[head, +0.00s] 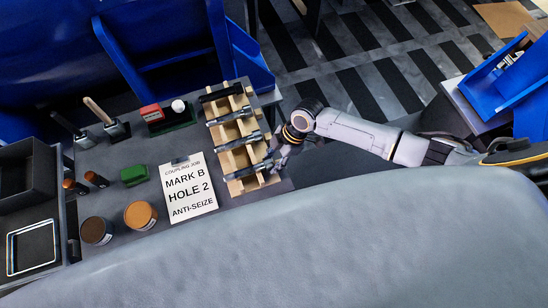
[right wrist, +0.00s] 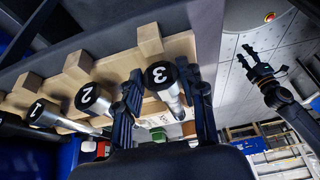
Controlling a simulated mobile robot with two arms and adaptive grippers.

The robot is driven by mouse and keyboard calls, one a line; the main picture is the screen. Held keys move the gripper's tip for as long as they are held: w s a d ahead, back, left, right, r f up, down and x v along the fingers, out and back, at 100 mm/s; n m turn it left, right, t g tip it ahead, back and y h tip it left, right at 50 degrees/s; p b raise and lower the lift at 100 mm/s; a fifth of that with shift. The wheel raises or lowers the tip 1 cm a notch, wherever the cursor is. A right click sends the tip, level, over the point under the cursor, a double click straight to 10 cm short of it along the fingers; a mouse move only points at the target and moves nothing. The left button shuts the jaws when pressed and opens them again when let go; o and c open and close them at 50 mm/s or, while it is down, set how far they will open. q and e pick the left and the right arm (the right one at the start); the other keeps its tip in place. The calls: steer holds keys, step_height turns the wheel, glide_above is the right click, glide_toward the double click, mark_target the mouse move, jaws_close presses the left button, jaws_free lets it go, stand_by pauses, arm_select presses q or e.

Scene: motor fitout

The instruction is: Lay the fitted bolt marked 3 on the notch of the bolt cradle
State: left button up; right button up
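The wooden bolt cradle (head: 238,158) stands on the bench, with several dark and metal bolts lying across it. In the right wrist view the black-headed bolt marked 3 (right wrist: 160,76) is at the end of the cradle, beside a wooden peg (right wrist: 150,42). My right gripper (right wrist: 166,92) has its fingers on either side of this bolt, with gaps visible. In the head view my right gripper (head: 283,152) is at the cradle's right side. Whether the bolt rests fully in the notch is hidden. A second gripper, apparently my left (right wrist: 247,60), shows empty with fingers apart.
Bolts marked 2 (right wrist: 92,98) and 1 (right wrist: 42,112) lie alongside. A job card (head: 188,188) reads MARK B, HOLE 2, ANTI-SEIZE.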

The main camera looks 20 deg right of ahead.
steer(key=o, duration=0.5)
steer(key=shift+r, duration=0.1)
steer(key=shift+c, duration=0.2)
